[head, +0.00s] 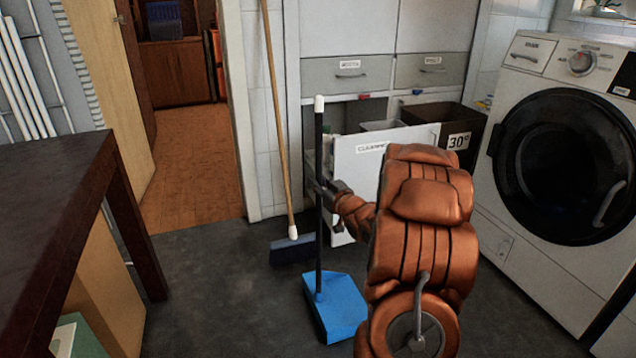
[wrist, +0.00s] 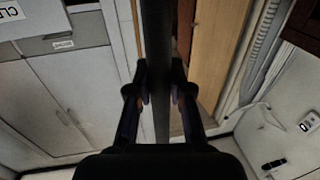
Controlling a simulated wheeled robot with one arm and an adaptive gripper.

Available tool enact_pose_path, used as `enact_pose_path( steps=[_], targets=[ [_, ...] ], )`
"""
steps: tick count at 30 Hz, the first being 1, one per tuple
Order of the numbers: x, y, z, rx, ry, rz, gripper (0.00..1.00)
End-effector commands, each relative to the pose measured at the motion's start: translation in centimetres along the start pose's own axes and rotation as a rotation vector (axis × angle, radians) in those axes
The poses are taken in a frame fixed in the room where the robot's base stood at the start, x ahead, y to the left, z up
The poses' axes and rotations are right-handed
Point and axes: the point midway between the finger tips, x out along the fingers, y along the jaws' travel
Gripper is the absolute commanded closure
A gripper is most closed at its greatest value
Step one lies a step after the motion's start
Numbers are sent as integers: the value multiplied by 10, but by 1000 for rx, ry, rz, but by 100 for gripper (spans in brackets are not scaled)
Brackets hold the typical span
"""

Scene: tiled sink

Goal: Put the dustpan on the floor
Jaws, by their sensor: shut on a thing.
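The dustpan (head: 338,306) has a blue pan, a long black upright handle and a white tip. My gripper (head: 326,188) is shut on the handle around its middle, in the centre of the head view. The pan hangs upright at or close above the grey floor; I cannot tell whether it touches. In the wrist view the dark handle (wrist: 160,45) runs between the two fingers of my gripper (wrist: 162,92). My copper-coloured arm hides part of the floor to the right of the pan. The grey floor (head: 215,290) is bare to the left of the pan.
A broom (head: 290,250) with a wooden stick and blue head stands behind the dustpan. An open white cabinet door (head: 360,165) is behind my gripper. A washing machine (head: 560,150) stands right, a dark table (head: 60,200) left. A doorway opens at the back left.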

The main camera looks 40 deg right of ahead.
Motion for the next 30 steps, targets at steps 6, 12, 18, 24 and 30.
enact_pose_path(
  steps=[6,12,18,24,30],
  targets=[
    [0,0,3,-1,2,0,100],
    [0,0,6,-1,2,0,100],
    [0,0,7,-1,2,0,71],
    [0,0,7,-1,1,0,51],
    [0,0,7,0,1,0,51]
  ],
)
